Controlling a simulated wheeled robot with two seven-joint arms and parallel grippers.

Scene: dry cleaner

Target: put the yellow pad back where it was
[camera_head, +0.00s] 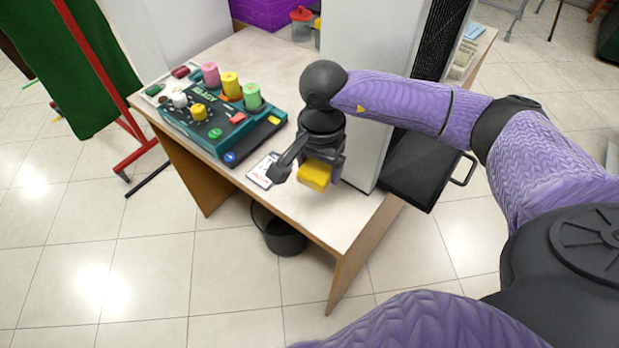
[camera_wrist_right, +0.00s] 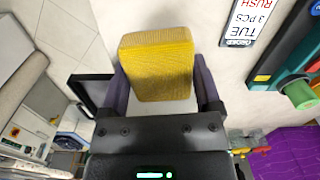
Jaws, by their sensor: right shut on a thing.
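The yellow pad (camera_head: 314,175) is a small textured block. My right gripper (camera_head: 309,170) is shut on it and holds it near the front part of the light counter (camera_head: 330,210). In the right wrist view the yellow pad (camera_wrist_right: 157,63) sits between the two purple fingers of the right gripper (camera_wrist_right: 162,92). Whether it touches the counter, I cannot tell. My left gripper is not in view.
A white ticket (camera_head: 262,171) lies left of the pad. Beyond it stands a teal tray (camera_head: 180,128) with colored spools and buttons. A white column (camera_head: 363,135) rises behind the gripper. A black open-topped bin (camera_head: 278,232) stands below the counter edge.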

